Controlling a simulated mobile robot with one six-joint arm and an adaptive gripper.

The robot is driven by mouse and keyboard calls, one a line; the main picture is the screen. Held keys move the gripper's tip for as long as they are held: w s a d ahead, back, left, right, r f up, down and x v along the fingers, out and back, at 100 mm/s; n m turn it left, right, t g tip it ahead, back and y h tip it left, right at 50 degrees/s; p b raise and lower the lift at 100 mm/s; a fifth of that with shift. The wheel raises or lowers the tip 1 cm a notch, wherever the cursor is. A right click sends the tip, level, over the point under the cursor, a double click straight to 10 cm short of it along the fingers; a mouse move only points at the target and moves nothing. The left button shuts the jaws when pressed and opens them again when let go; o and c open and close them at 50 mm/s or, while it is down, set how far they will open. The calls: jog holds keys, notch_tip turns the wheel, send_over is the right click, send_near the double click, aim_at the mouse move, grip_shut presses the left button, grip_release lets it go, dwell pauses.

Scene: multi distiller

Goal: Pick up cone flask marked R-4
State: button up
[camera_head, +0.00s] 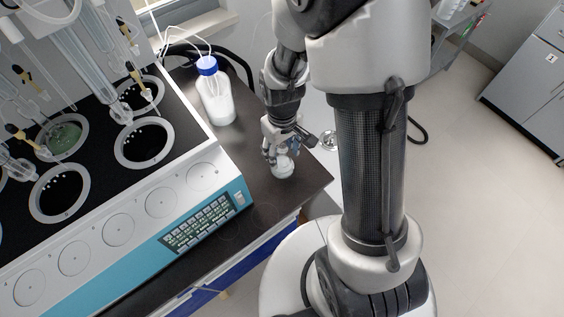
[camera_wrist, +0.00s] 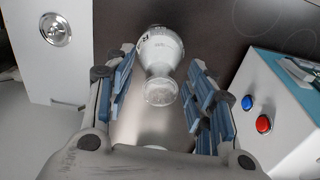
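A small clear cone flask with whitish contents (camera_head: 283,168) stands on the dark bench near its right end, under my gripper (camera_head: 279,145). In the wrist view the flask (camera_wrist: 160,52) lies between the fingertips, its round mouth toward my palm. A dark mark is on its left side, only partly readable. My gripper (camera_wrist: 162,88) is open, with a blue-padded finger on each side and a visible gap between each finger and the flask neck. In the head view my fingers hide part of the flask.
The multi distiller (camera_head: 215,218) with its teal front stands left of the flask. In the wrist view its red button (camera_wrist: 263,124) and blue button (camera_wrist: 247,102) are close on the right. A blue-capped bottle (camera_head: 215,95) with tubes stands behind. The bench edge (camera_head: 318,190) is near.

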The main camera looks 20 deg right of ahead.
grip_shut()
dwell(0.4)
